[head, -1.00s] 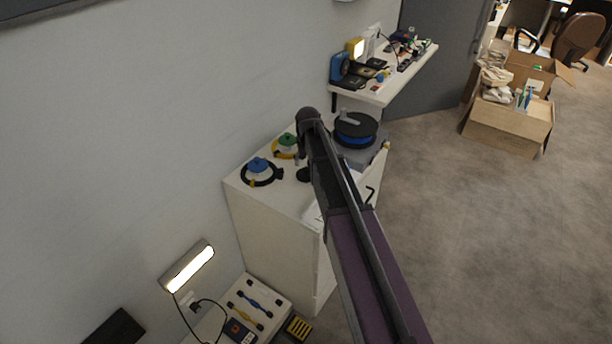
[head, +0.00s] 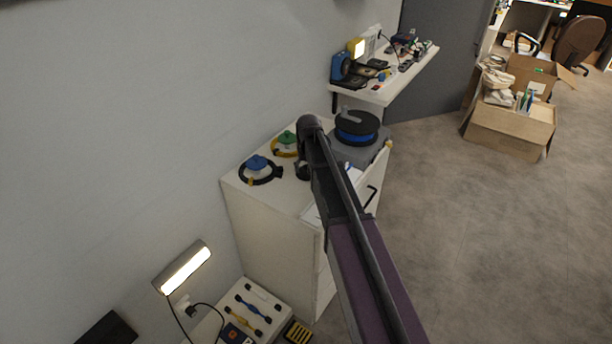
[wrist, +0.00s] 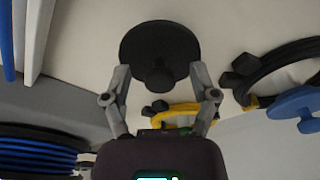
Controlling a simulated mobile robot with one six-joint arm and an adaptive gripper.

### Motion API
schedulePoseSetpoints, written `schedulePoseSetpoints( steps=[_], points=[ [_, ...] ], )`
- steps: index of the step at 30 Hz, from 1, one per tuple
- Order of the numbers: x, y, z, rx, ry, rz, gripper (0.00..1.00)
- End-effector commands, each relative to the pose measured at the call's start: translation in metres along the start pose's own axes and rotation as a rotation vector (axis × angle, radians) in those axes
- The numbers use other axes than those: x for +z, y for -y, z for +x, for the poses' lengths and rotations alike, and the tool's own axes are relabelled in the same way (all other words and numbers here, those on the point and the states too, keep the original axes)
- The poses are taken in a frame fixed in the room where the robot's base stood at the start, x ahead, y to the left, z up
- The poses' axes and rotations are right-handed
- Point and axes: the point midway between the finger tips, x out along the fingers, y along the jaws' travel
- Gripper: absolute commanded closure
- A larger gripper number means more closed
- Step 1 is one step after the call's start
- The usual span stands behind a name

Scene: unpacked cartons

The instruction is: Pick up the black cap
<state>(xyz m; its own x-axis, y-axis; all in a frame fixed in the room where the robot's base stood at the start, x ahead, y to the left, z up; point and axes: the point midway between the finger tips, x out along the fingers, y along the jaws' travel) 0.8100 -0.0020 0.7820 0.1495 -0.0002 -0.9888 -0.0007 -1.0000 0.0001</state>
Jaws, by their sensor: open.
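The black cap (wrist: 160,40) is a round disc with a short knob facing my wrist camera. It rests on the pale cabinet top in the upper middle of the wrist view. My gripper (wrist: 160,74) is open, with one grey finger on each side of the knob and the disc just beyond the tips. I cannot tell whether the fingers touch it. In the head view my arm hides the gripper and most of the area around the cap; a dark patch (head: 302,171) beside the arm may be part of the cap or gripper.
Coiled cables with a blue hub (head: 257,163) and a green hub (head: 287,138) lie left of my arm on the white cabinet (head: 262,217). A black and blue spool (head: 357,127) stands to the right. A wall shelf (head: 395,85) with small items is behind.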

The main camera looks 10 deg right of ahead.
Motion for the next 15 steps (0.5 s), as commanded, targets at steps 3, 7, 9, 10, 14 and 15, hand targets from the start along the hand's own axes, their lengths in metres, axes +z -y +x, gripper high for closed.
schedulePoseSetpoints(
  steps=[3, 7, 9, 10, 14, 15],
  points=[
    [-0.0001, 0.0, -0.0004, 0.0, 0.0, 0.0, 0.24],
    [-0.0001, -0.0001, -0.0004, 0.0, 0.0, 0.0, 0.24],
    [0.0, -0.0001, -0.0004, 0.0, 0.0, 0.0, 0.24],
    [0.0, 0.0, -0.0004, 0.0, 0.0, 0.0, 0.24],
    [0.0, 0.0, -0.0004, 0.0, 0.0, 0.0, 0.24],
    [0.0, 0.0, -0.0004, 0.0, 0.0, 0.0, 0.3]
  ],
)
